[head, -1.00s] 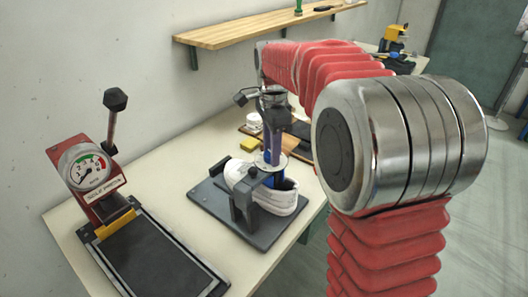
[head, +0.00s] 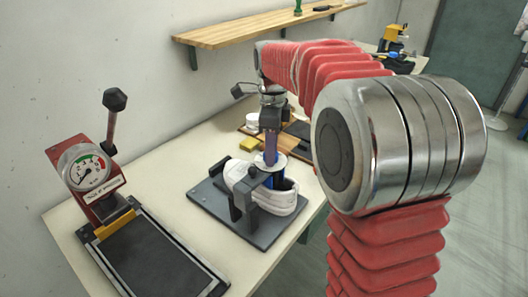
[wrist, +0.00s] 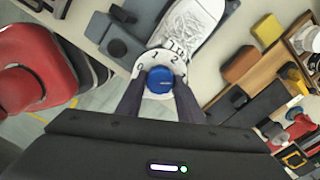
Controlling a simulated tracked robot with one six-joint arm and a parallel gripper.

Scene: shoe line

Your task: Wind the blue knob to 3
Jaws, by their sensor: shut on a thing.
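The blue knob (wrist: 160,80) sits at the centre of a white dial plate (wrist: 146,66) in the wrist view. My gripper (wrist: 160,96) is shut on the blue knob, one finger on each side. In the head view my gripper (head: 271,144) points straight down at the white dial plate (head: 267,162) on a clamp stand. A pointer mark on the knob is too small to read.
A white shoe (head: 250,186) is held in the clamp on a dark base plate (head: 226,212). A red press with a gauge (head: 86,171) and a lever stands at left. A yellow block (head: 248,144) lies behind the clamp. A wooden shelf (head: 248,29) hangs above.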

